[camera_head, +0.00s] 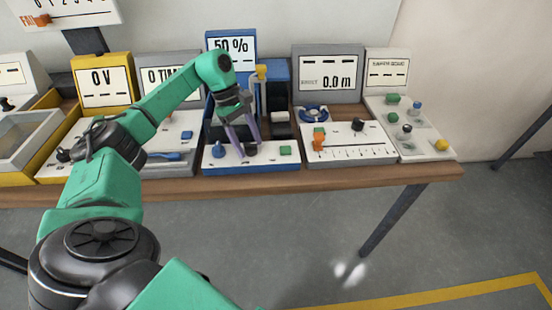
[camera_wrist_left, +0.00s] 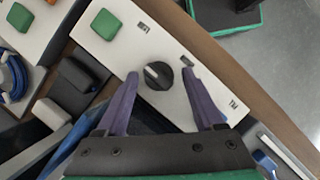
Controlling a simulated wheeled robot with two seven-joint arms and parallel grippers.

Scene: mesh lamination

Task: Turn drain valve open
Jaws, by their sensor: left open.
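A round black knob (camera_head: 251,150) with a pale pointer mark sits on the white front panel of the blue station (camera_head: 225,166). I cannot read a label that names it as the drain valve. In the left wrist view the black knob (camera_wrist_left: 158,75) lies between the two purple fingertips, with its mark toward the upper left. My left gripper (camera_head: 250,147) points down over the panel, open, with visible space between fingers and knob. The fingers partly hide the knob in the head view. Whether they are down at its level is unclear. My right gripper is not in view.
The same panel has a blue knob (camera_head: 218,151) on the left and a green button (camera_head: 285,150) on the right. A yellow-topped post (camera_head: 261,75) stands close behind the gripper. Other stations flank it on the wooden table (camera_head: 400,175).

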